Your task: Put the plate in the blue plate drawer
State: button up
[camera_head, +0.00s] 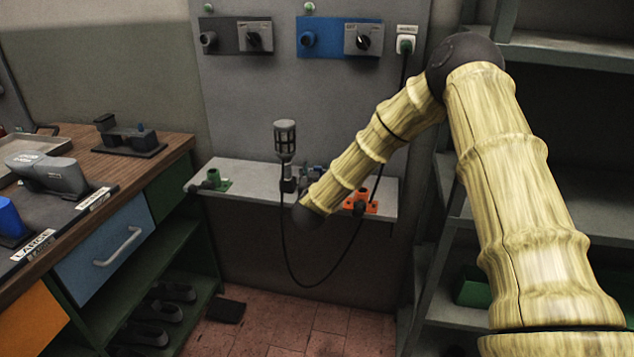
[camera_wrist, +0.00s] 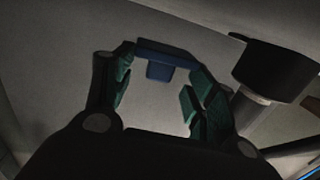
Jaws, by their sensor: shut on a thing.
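In the wrist view my gripper (camera_wrist: 163,64) has its green-padded fingers closed on a small dark blue piece (camera_wrist: 160,52). It looks like the plate, a flat bar with a short block below it. In the head view my arm reaches to the wall shelf, and its wrist hides most of the gripper. The blue plate drawer (camera_head: 105,250) is in the workbench at the left. Its front is light blue with a pale bar handle (camera_head: 118,247), and it looks closed.
The grey wall shelf (camera_head: 245,180) holds a green fixture (camera_head: 213,181), an orange fixture (camera_head: 362,201) and a caged lamp-like tool (camera_head: 285,140) with a hanging cable. An orange drawer (camera_head: 32,322) is beside the blue one. Dark shoes (camera_head: 150,333) lie below. A metal rack (camera_head: 570,50) stands right.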

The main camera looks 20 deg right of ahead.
jog(key=shift+f, duration=1.6)
jog(key=shift+f, duration=0.2)
jog(key=o, duration=1.2)
jog(key=shift+c, duration=0.2)
jog(key=shift+r, duration=0.15)
